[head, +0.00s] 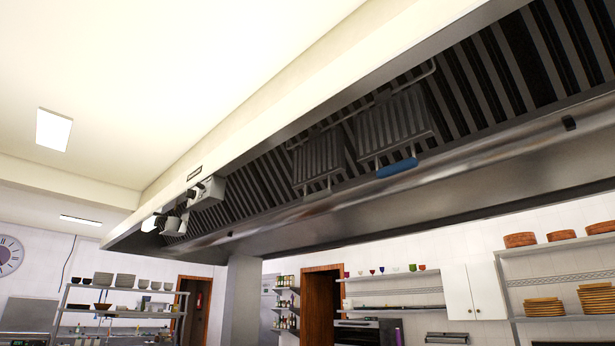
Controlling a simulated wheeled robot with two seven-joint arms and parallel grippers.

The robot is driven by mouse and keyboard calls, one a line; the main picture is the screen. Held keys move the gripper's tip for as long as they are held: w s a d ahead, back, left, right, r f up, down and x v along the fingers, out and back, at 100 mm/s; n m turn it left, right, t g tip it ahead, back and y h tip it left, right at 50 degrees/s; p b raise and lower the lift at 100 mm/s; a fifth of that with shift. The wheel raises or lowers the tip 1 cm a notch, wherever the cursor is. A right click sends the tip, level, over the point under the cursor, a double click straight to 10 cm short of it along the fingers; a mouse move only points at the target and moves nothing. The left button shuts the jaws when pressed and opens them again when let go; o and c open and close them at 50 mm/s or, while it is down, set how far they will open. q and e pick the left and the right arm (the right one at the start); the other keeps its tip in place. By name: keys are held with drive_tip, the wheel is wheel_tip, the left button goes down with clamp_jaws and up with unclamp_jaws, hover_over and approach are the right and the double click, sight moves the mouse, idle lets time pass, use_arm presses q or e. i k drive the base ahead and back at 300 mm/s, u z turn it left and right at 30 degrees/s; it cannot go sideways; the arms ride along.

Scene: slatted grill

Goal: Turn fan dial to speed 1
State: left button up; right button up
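A small grey metal box (209,192) is fixed under the extractor hood, left of the picture's middle. A small dark round part (191,193) is on its left face and may be the fan dial. It is too small for me to read any marks or its setting. Neither of my grippers and neither of my arms is in view.
The long steel hood (330,212) with dark slatted filters runs overhead. Pale shapes (174,225) hang near the box. Shelves with bowls (125,281) stand lower left.

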sight(191, 194)
drive_tip(key=u, duration=1.1)
drive_tip(key=i, duration=2.7)
drive_tip(key=z, duration=2.05)
